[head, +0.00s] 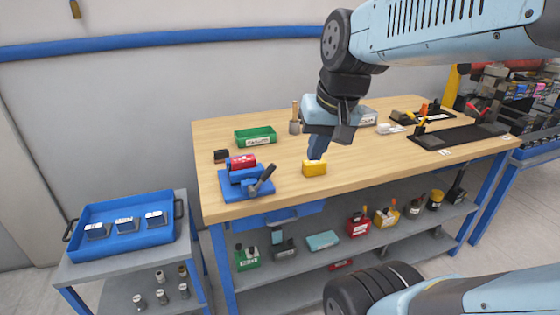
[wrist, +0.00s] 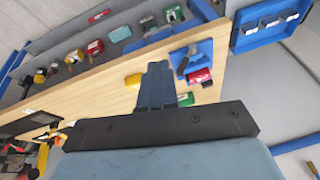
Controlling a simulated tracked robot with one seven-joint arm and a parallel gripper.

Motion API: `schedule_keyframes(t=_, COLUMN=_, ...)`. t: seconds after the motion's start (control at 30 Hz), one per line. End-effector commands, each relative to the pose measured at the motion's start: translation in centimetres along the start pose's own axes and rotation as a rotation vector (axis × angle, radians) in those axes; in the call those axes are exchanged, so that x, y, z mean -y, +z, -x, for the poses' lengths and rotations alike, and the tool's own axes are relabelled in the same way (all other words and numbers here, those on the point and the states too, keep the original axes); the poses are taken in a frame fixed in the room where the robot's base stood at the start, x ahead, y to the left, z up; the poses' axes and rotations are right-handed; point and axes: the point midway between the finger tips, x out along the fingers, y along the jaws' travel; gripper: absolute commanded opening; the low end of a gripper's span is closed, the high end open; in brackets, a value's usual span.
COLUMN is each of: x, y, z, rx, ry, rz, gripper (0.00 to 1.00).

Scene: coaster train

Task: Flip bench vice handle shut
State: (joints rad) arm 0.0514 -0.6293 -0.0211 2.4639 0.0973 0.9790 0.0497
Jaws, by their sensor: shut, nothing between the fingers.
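In the wrist view my gripper (wrist: 158,68) shows as two blue fingers pressed together. They hide part of the bench top.
A yellow block (head: 314,168) sits on the bench close to my fingertips in the picture. A green bin (head: 256,137) is behind the vice, and a small dark block (head: 221,156) is at its left. A blue tray (head: 82,248) on a cart stands left of the bench.

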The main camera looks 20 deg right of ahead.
Motion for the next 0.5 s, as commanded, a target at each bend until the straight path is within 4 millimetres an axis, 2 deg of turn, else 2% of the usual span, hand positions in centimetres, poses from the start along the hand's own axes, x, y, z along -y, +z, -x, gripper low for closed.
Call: schedule_keyframes(t=0.5, x=-2.1, y=-4.4, z=-6.2, rx=0.508, ry=-0.189, rz=-0.628, gripper=0.0)
